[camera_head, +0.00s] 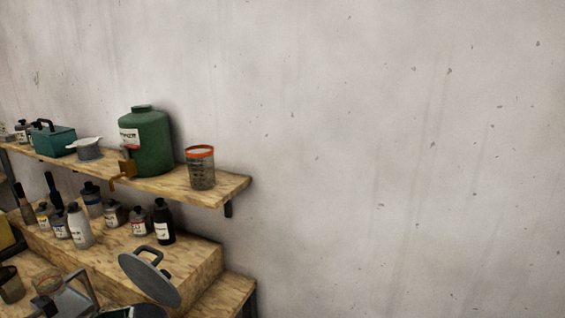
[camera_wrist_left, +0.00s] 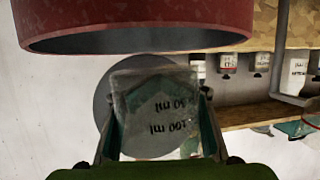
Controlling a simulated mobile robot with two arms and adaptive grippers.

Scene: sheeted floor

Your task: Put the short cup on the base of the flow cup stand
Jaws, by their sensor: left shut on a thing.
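My left gripper (camera_wrist_left: 160,118) is shut on a clear short cup (camera_wrist_left: 158,92) with dark printed volume marks, which look upside down in the left wrist view. A grey metal stand-like frame (camera_head: 76,302) shows at the bottom left of the head view; I take it for the flow cup stand, but it is cut off and partly covered. In the head view, my left gripper and the held cup cannot be made out clearly near the bottom edge. My right gripper is not seen.
A tilted grey disc with a handle (camera_head: 150,280) stands right of the frame; a grey disc (camera_wrist_left: 106,92) shows behind the cup. A large red rim (camera_wrist_left: 130,38) is close to the wrist camera. Several bottles (camera_head: 80,228) line the step below the shelf (camera_head: 232,186).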

